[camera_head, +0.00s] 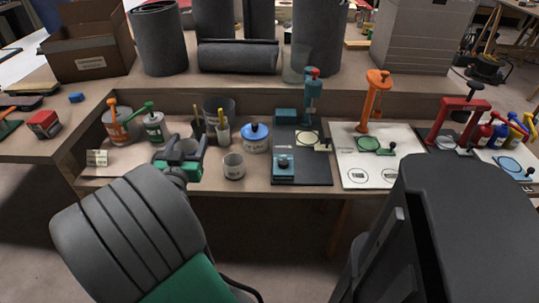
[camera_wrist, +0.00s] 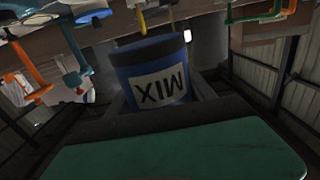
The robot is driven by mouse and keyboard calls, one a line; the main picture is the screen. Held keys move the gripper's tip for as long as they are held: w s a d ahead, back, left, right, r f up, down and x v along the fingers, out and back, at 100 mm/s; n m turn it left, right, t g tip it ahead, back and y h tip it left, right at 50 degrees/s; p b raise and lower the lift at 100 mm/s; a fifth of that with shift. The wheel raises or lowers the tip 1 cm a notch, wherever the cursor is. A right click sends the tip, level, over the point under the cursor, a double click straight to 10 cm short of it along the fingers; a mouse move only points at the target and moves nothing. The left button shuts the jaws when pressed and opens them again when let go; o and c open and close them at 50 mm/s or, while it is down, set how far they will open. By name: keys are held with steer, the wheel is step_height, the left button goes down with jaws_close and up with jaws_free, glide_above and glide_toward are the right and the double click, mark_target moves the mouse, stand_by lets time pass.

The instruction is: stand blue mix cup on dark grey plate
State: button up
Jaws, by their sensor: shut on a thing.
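The blue mix cup (camera_wrist: 150,58) fills the middle of the wrist view, with a white label whose word MIX appears upside down. My gripper (camera_head: 184,155) is shut on it, and the jaws show beside the cup's lower part in the wrist view. In the head view the held cup is mostly hidden by the gripper, above the bench's left part. The dark grey plate (camera_head: 318,171) lies on the bench to the right of my gripper. It carries a teal pump stand (camera_head: 312,95), a pale round pad (camera_head: 308,138) and a teal block (camera_head: 284,166).
A grey labelled cup (camera_head: 234,167) and a blue-lidded pot (camera_head: 256,140) stand between my gripper and the dark plate. A white board (camera_head: 370,160) with an orange stand (camera_head: 377,95) adjoins the plate's right side.

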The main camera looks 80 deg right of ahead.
steer(key=s+d+f+m+g+b, duration=0.2)
steer(key=s+d+g, duration=0.1)
steer(key=s, duration=0.5)
steer(key=w+d+f+b, duration=0.1)
steer(key=w+d+f, duration=0.3)
steer(key=d+f, duration=0.1)
steer(key=w+d+f+b, duration=0.2)
steer(key=w+d+f, duration=0.3)
steer(key=shift+w+d+b, duration=0.15)
steer(key=shift+d+b, duration=0.1)
steer(key=shift+b, duration=0.05)
steer(key=shift+w+d+f+b, duration=0.15)
steer(key=shift+f+b, duration=0.75)
steer(key=shift+f, duration=0.9)
steer(key=o, duration=1.1)
steer(key=shift+r, duration=0.15)
